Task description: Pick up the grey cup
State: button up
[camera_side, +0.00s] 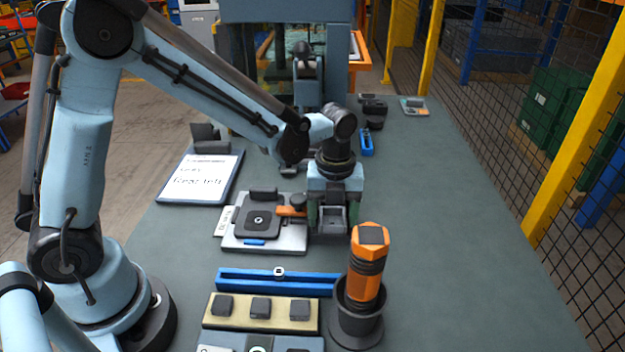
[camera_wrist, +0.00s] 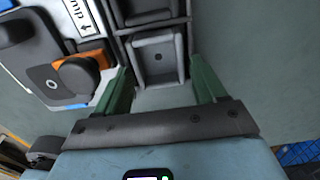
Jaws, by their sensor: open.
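A grey, square, open-topped cup (camera_wrist: 157,58) shows in the wrist view with a dark spot on its floor. It sits next to another grey compartment (camera_wrist: 146,14). My gripper (camera_wrist: 161,72) is open, with one green finger on each side of the cup; I cannot tell whether they touch it. In the side view my gripper (camera_side: 333,218) points down over the bench, right of the grey fixture plate, with the grey cup (camera_side: 332,224) partly hidden between its fingers.
A fixture plate (camera_side: 290,240) with an orange clamp (camera_side: 291,211) lies left of my gripper. A dark round holder (camera_side: 356,327) with an orange tool (camera_side: 369,262) stands in front. A blue rail (camera_side: 250,278) and a tray of dark blocks (camera_side: 240,314) lie front left. The bench's right side is clear.

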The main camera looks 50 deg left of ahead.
jog(key=c, duration=0.8)
jog(key=shift+r, duration=0.15)
jog(key=shift+r, duration=0.55)
jog(key=r, duration=0.2)
jog(key=s+d+r, duration=0.1)
jog(key=shift+r, duration=0.25)
jog(key=s+d+r, duration=0.4)
jog(key=d, duration=0.1)
jog(key=s+d+r, duration=0.2)
jog(key=shift+s+d, duration=0.35)
jog(key=shift+d, duration=0.05)
